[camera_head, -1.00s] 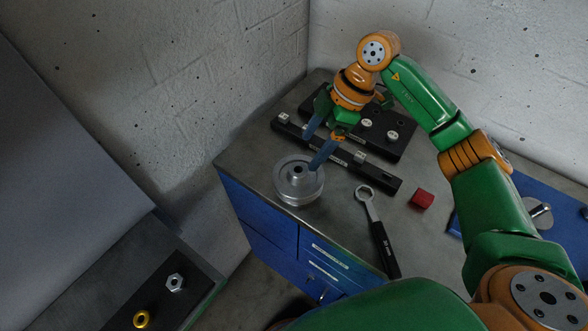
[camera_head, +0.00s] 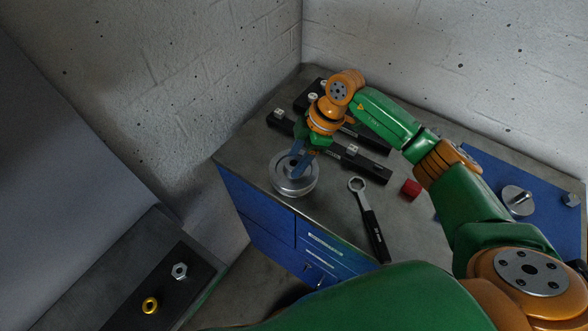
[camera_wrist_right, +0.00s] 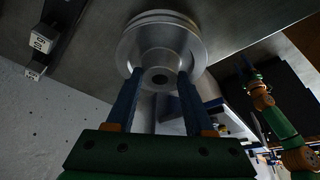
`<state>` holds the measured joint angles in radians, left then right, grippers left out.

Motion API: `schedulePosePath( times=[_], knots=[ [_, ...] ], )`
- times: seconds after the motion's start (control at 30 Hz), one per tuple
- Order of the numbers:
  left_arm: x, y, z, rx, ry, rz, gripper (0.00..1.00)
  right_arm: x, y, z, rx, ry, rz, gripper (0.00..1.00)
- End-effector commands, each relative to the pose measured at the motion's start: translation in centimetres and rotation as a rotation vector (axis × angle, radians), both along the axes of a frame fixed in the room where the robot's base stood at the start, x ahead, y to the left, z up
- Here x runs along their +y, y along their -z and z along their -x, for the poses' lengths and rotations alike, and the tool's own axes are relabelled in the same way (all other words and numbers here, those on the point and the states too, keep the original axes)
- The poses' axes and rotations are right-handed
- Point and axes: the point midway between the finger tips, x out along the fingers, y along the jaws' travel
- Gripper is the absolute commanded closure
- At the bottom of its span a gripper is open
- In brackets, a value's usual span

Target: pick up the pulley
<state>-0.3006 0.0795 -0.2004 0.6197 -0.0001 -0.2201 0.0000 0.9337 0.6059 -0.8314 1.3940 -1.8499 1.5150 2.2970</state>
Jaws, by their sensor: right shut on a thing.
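The pulley (camera_head: 295,186) is a silver grooved wheel with a raised bored hub, lying flat near the left front edge of the workbench. It also shows in the right wrist view (camera_wrist_right: 134,48). My right gripper (camera_head: 297,166) reaches down over it from behind. Its two blue fingers are shut on the pulley's hub, one on each side, as the right wrist view (camera_wrist_right: 158,88) shows. The pulley appears to rest on the bench top.
A ring wrench (camera_head: 369,218) with a black handle and a red block (camera_head: 411,188) lie right of the pulley. A black rail (camera_head: 372,170) lies behind. A blue mat (camera_head: 475,165) with metal parts is at right. A lower surface holds a hex nut (camera_head: 180,271) and a gold ring (camera_head: 150,305).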

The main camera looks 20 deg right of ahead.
Motion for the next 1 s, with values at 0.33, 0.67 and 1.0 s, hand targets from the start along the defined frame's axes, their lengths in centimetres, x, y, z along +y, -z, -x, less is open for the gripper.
schedulePosePath(
  times=[0.33,0.67,1.0],
  knots=[
    [0.0,0.0,-0.1,-0.001,0.0,0.0,0.43,0.1,-0.2,-0.1,-0.004,0.0,-0.003,1.0],
    [0.0,1.9,-0.1,-0.002,-0.001,0.001,0.43,0.0,-2.8,-0.2,-0.009,-0.001,-0.002,1.0],
    [0.0,3.3,-0.1,-0.002,-0.001,0.001,0.43,2.2,-9.2,4.6,-0.011,-0.004,-0.001,1.0]
  ],
)
